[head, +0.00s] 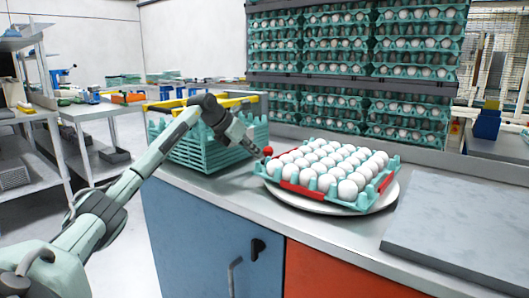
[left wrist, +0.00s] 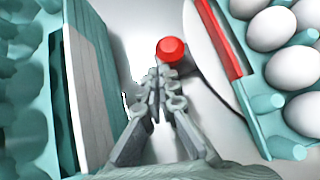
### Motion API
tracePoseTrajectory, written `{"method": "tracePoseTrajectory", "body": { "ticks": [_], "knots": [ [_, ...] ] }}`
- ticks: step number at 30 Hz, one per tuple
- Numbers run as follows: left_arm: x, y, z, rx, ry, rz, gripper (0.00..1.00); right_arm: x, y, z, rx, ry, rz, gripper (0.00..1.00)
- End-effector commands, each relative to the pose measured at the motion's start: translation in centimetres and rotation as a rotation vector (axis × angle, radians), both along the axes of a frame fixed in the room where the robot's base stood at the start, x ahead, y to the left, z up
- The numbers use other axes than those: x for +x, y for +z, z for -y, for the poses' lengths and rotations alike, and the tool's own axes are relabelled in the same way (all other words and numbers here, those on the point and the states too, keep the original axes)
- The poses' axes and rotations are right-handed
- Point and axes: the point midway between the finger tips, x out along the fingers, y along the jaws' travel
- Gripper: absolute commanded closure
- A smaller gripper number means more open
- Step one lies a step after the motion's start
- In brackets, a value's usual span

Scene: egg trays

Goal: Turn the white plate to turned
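The round white plate (head: 318,206) lies on the grey counter under a teal egg tray (head: 345,204) with red edge strips, filled with white eggs. In the left wrist view the plate's rim (left wrist: 205,52) curves at the upper right, beside the tray (left wrist: 255,110). A red knob (head: 268,151) stands at the plate's left side and shows in the wrist view (left wrist: 171,48). My left gripper (left wrist: 162,76) has its fingers together, with tips right at the knob; whether they touch it is unclear. In the head view the gripper (head: 260,152) reaches in from the left. My right gripper is not in view.
A stack of teal empty trays (head: 195,150) stands close to the left of my gripper. A flat grey slab (head: 465,225) lies at the right of the counter. Racks of egg trays (head: 350,45) rise behind. The counter's front edge is clear.

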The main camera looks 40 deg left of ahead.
Motion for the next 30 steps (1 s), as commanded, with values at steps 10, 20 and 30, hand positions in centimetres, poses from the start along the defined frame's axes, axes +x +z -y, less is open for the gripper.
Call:
{"method": "tracePoseTrajectory", "body": {
  "ticks": [10,20,30],
  "knots": [
    [-0.1,0.7,0.1,-0.001,0.0,0.015,1.0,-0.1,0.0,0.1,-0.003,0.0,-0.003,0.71],
    [-4.8,4.8,-0.6,0.005,0.004,0.01,1.0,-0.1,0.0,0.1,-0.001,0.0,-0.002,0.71],
    [-8.4,8.1,-0.9,0.001,0.005,0.007,1.0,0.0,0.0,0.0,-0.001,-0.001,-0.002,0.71]
  ]
}}
